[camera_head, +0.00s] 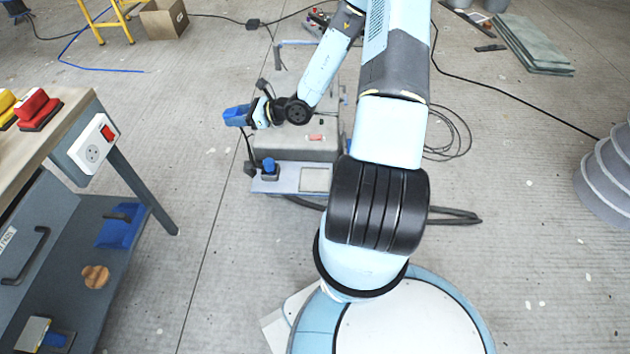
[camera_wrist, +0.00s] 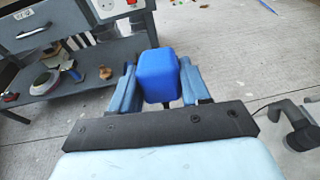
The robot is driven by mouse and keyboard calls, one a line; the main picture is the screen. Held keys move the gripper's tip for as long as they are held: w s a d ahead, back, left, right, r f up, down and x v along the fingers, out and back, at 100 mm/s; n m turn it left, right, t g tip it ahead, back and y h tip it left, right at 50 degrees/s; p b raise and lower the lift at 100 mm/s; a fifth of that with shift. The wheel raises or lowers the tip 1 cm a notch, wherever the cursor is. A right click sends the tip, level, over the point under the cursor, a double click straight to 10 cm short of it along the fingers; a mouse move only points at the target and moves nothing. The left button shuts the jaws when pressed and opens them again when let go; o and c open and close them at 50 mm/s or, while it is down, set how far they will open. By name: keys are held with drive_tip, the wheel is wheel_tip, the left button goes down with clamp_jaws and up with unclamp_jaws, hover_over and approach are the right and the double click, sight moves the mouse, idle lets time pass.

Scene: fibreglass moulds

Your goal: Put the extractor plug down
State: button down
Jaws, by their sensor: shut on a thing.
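The extractor plug (camera_wrist: 158,75) is a blue block between the two fingers of my gripper (camera_wrist: 157,88) in the wrist view. In the head view the blue plug (camera_head: 236,116) is at the end of my arm, left of centre, held in the air to the right of the workbench. My gripper (camera_head: 250,113) is shut on it. A dark cable hangs below it. The plug's far side is hidden in the wrist view.
A workbench (camera_head: 75,108) stands at the left, with a white socket box (camera_head: 93,148) on its side and a lower shelf (camera_head: 125,252). A low grey unit (camera_head: 300,148) stands below my arm. Grey floor (camera_head: 215,225) lies open between them. Cables lie behind.

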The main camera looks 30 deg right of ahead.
drive_tip(key=s+f+n+g+h, duration=0.1)
drive_tip(key=s+f+n+g, duration=0.4)
drive_tip(key=s+f+g, duration=0.25)
drive_tip(key=shift+s+d+f+n+g+h, duration=1.85)
drive_tip(key=shift+s+d+f+n+h, duration=2.65)
drive_tip(key=shift+s+f, duration=1.45)
drive_tip(key=n+t+h, duration=0.2)
drive_tip(key=n, duration=0.3)
hover_over(315, 180)
wheel_tip(315, 180, down, 14)
drive_tip(key=shift+s+a+r, duration=0.15)
drive_tip(key=shift+f, duration=0.35)
wheel_tip(315, 180, down, 2)
drive_tip(key=shift+f, duration=0.25)
drive_tip(key=c, duration=0.5)
unclamp_jaws()
